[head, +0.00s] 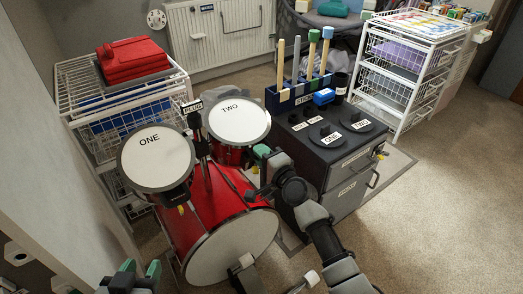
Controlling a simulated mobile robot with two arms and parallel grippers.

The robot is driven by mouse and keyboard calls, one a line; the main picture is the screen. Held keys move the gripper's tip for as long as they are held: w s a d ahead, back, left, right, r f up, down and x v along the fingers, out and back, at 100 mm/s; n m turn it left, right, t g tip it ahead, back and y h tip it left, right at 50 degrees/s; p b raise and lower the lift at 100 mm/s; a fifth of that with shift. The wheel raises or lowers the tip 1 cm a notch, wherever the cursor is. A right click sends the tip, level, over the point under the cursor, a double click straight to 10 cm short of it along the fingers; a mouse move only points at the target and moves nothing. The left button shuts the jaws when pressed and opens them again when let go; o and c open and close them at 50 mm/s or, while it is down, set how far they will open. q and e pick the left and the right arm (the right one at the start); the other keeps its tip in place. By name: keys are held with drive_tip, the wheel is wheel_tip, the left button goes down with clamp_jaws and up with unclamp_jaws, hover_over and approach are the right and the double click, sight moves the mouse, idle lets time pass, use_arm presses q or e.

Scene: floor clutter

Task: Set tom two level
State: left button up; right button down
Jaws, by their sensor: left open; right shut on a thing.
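Tom two (238,120) is a red drum with a white head marked TWO, mounted above the red bass drum (195,220). Its head looks close to flat, but I cannot tell its exact tilt. Tom one (152,157), marked ONE, sits to its left with its head facing up toward me. A dark post (203,145) with a PLUS tag rises between them. My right gripper (260,165), with green fingertips, is shut at the right side of tom two; the exact part held is hidden. My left gripper (140,269) is open and empty at the bottom left.
A dark drawer cabinet (345,165) with round pads marked ONE and TWO stands right of the drums. A blue rack (290,98) holds upright sticks. White wire baskets stand left (85,105) and back right (408,75). Carpet (450,190) is clear at right.

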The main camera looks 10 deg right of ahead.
sight(247, 135)
drive_tip(key=r+g+p, duration=0.1)
drive_tip(key=p, duration=0.4)
drive_tip(key=shift+r, duration=0.3)
drive_tip(key=p, duration=0.2)
drive_tip(key=r+g+p, duration=0.1)
drive_tip(key=p, duration=0.1)
drive_tip(key=shift+w+a+r, duration=0.2)
drive_tip(key=shift+w+r, duration=0.1)
drive_tip(key=shift+w, duration=0.05)
use_arm(q)
drive_tip(key=s+a+f+g+y, duration=0.1)
drive_tip(key=s+a+f+g, duration=0.1)
drive_tip(key=s+f+g, duration=0.3)
drive_tip(key=s+a+f+g+y, duration=0.1)
drive_tip(key=s+f+g, duration=0.4)
drive_tip(key=f, duration=0.8)
drive_tip(key=shift+a+g+y, duration=0.3)
drive_tip(key=shift+a, duration=0.1)
use_arm(e)
drive_tip(key=shift+r, duration=0.15)
use_arm(q)
drive_tip(key=shift+w, duration=0.1)
use_arm(e)
drive_tip(key=c, duration=1.2)
unclamp_jaws()
drive_tip(key=shift+a, duration=0.15)
use_arm(q)
drive_tip(key=shift+r, duration=0.1)
